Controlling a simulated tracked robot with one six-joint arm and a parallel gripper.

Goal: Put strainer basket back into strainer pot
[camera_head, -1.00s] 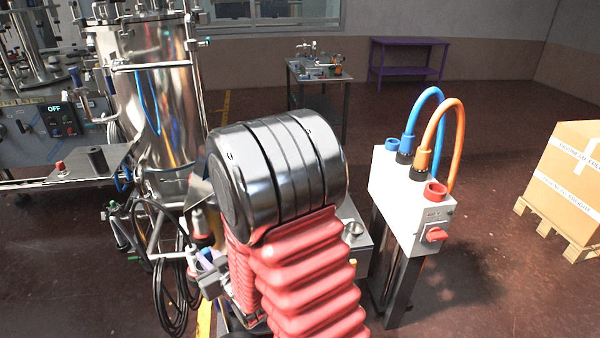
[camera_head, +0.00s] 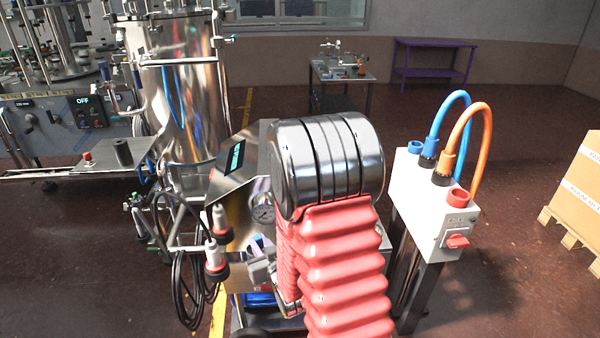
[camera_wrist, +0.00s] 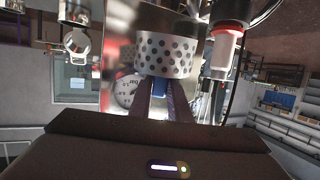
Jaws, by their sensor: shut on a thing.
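The strainer basket (camera_wrist: 165,54), a shiny metal cup with rows of round holes, shows at the upper middle of the wrist view. My gripper (camera_wrist: 163,92) is shut on the basket's blue part, which shows between the fingertips below the perforated wall. A plain polished metal surface shows just beyond the basket; I cannot tell whether it is the strainer pot, or whether the basket touches it.
A pressure gauge (camera_wrist: 125,92) and a red-ringed sensor (camera_wrist: 226,48) are close beside the basket. The head view shows a steel tank (camera_head: 185,100), hanging black cables (camera_head: 190,270), a grey box with blue and orange hoses (camera_head: 425,195), and a carton (camera_head: 580,180) at right.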

